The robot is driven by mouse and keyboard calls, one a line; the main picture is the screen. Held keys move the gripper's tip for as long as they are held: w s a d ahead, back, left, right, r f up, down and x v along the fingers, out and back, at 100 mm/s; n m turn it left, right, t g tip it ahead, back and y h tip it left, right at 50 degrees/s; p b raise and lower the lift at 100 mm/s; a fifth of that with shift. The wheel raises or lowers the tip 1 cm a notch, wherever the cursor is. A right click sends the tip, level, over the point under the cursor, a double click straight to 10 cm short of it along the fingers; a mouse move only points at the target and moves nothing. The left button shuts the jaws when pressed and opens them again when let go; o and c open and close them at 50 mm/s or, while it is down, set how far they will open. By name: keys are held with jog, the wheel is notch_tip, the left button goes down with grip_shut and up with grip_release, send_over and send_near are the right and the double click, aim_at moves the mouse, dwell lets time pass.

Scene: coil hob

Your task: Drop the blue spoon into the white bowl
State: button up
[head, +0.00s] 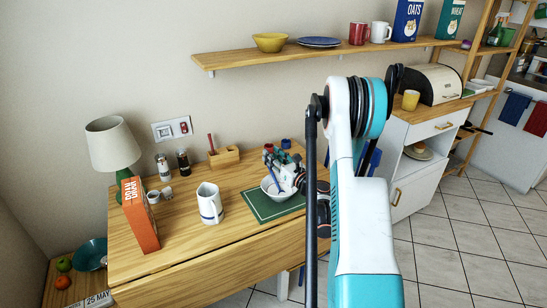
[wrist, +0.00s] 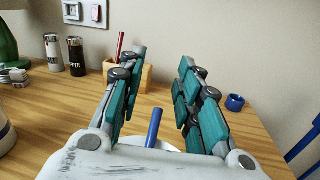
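The white bowl (head: 269,191) stands on a green mat on the wooden table; only a sliver of its rim (wrist: 150,143) shows in the wrist view. The blue spoon's handle (head: 272,171) rises from inside the bowl, tilted, and it also shows in the wrist view (wrist: 154,126). The spoon's lower end is hidden. My gripper (head: 281,160) is right over and beside the bowl. In the wrist view its teal fingers (wrist: 162,60) are spread wide apart with nothing pinched between them, and the handle stands apart from both.
The green mat (head: 255,205) lies under the bowl. A white jug (head: 209,204), an orange box (head: 139,215), two shakers and a lamp (head: 113,148) stand left. A wooden holder (head: 224,157) and a small blue pot (wrist: 235,102) stand behind. A shelf (head: 310,55) hangs above.

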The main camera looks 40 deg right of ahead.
jog(key=shift+r, duration=0.1)
notch_tip(320, 180, up, 10)
dwell(0.6)
dwell(0.9)
